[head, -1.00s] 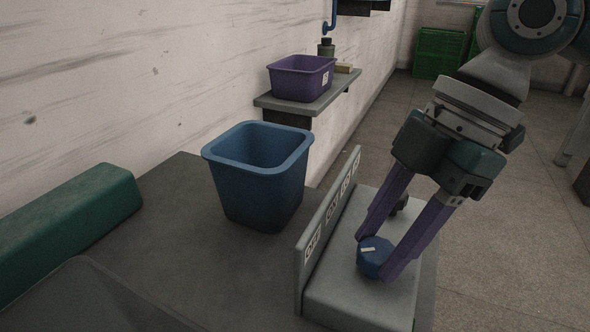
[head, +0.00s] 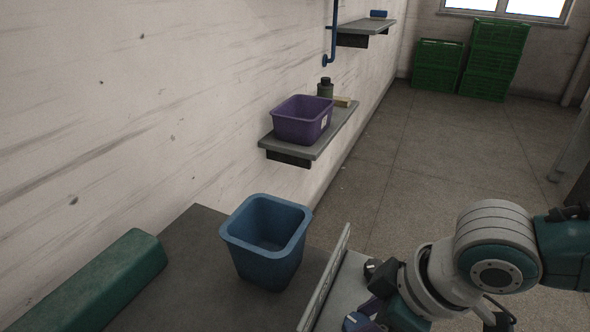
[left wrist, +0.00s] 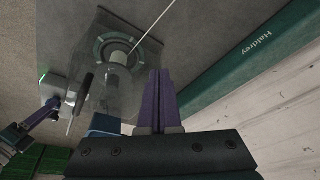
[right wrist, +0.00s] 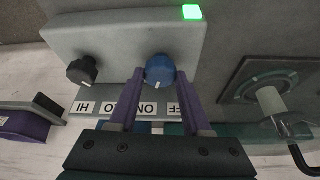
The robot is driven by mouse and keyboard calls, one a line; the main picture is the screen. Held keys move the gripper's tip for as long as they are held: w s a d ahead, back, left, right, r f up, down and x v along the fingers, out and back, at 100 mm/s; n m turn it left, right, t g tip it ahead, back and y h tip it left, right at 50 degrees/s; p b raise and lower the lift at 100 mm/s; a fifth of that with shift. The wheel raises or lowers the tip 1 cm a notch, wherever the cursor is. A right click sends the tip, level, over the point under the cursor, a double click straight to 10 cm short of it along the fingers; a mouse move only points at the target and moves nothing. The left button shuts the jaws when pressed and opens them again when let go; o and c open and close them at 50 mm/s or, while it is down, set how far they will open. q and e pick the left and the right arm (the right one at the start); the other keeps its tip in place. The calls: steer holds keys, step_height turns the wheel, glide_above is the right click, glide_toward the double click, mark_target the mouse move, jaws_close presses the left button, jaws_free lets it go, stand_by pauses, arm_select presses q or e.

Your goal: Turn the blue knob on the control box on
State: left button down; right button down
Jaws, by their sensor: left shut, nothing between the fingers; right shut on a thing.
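The grey control box (right wrist: 120,35) has a blue knob (right wrist: 159,72), and a lit green lamp (right wrist: 192,12) shows in the right wrist view. My right gripper (right wrist: 159,78) is shut on the blue knob, one purple finger on each side. The knob's white mark faces the label strip, nearer ON than OFF. In the head view the box (head: 345,285) and knob (head: 356,322) are partly cut off and covered by my right arm. My left gripper (left wrist: 160,72) is shut and empty, away from the box; it is outside the head view.
A black knob (right wrist: 82,70) by the LO and HI labels sits beside the blue knob. A blue bin (head: 267,245) stands behind the box's label plate. A clear guard (left wrist: 115,65) over a teal ring shows in the left wrist view. A purple bin (head: 300,122) is on a wall shelf.

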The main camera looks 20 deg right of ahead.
steer(key=m+p, duration=0.2)
steer(key=shift+a+r+m+t+h, duration=0.2)
steer(key=shift+m+t+h, duration=0.1)
steer(key=shift+h, duration=0.1)
arm_select(q)
step_height(320, 180, up, 4)
steer(key=shift+a+r+p, duration=0.1)
steer(key=shift+p, duration=0.45)
arm_select(e)
steer(key=shift+f+m, duration=0.1)
steer(key=shift+m, duration=0.3)
steer(key=shift+d, duration=0.1)
steer(key=shift+c, duration=1.8)
jaws_free()
arm_select(q)
step_height(320, 180, up, 3)
steer(key=p, duration=0.3)
steer(key=shift+r, duration=0.15)
arm_select(e)
steer(key=v, duration=1)
steer(key=shift+s+f, duration=0.1)
